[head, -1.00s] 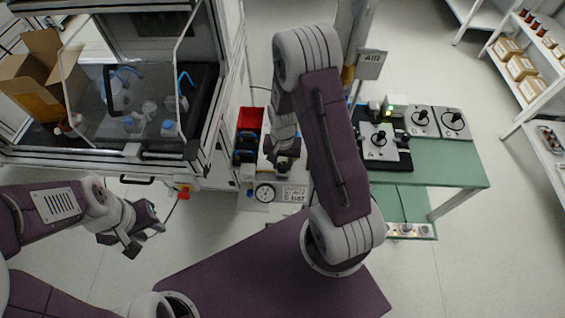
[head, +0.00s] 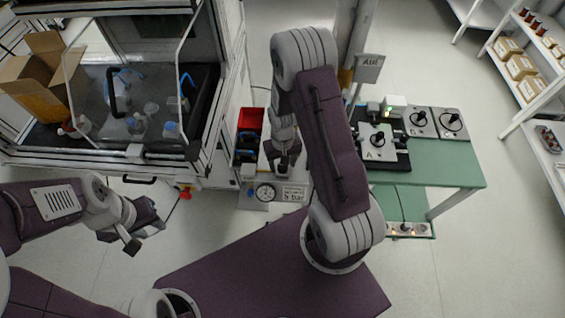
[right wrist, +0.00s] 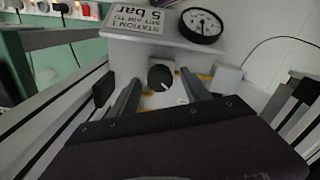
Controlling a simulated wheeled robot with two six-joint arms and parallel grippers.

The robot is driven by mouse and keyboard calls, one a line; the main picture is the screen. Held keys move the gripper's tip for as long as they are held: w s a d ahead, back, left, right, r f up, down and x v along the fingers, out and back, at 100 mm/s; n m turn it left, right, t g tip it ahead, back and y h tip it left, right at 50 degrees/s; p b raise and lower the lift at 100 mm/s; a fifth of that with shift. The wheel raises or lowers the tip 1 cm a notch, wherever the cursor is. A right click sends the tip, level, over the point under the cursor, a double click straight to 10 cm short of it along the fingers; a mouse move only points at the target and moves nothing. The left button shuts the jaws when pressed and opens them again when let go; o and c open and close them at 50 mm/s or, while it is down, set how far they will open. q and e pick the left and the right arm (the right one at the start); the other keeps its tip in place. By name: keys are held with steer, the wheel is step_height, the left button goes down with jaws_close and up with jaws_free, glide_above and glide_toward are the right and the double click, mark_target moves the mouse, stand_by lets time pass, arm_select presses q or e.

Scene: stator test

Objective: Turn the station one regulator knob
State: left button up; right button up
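The station one regulator knob (right wrist: 160,78) is black with a white pointer mark and sits on a pale panel in the right wrist view. The label (right wrist: 147,20) reading "5 bar" and a round pressure gauge (right wrist: 201,26) are beyond it. My right gripper (right wrist: 162,90) is open, one finger on each side of the knob in the picture, with visible gaps; contact does not show. In the head view, my right gripper (head: 283,168) hangs above the panel, near the gauge (head: 265,193) and label (head: 294,194). My left gripper (head: 144,240) is empty, its fingers apart, at lower left.
A red bin (head: 250,119) stands behind the panel. A glazed enclosure with a cardboard box (head: 38,80) is at left. A green table (head: 440,160) with knob units and an AIR sign (head: 368,66) is at right. Open floor lies in front of the table.

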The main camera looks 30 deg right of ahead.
step_height(320, 180, up, 9)
steer(key=shift+p, duration=0.4)
stand_by(0.5)
step_height(320, 180, up, 5)
steer(key=a+t, duration=0.1)
steer(key=a, duration=0.1)
steer(key=s+a+r+n, duration=0.1)
steer(key=s+a, duration=0.2)
steer(key=s, duration=0.5)
steer(key=shift+s+r+n, duration=0.25)
steer(key=shift+r+n, duration=0.05)
steer(key=shift+n, duration=0.1)
steer(key=shift+s, duration=0.1)
stand_by(1.4)
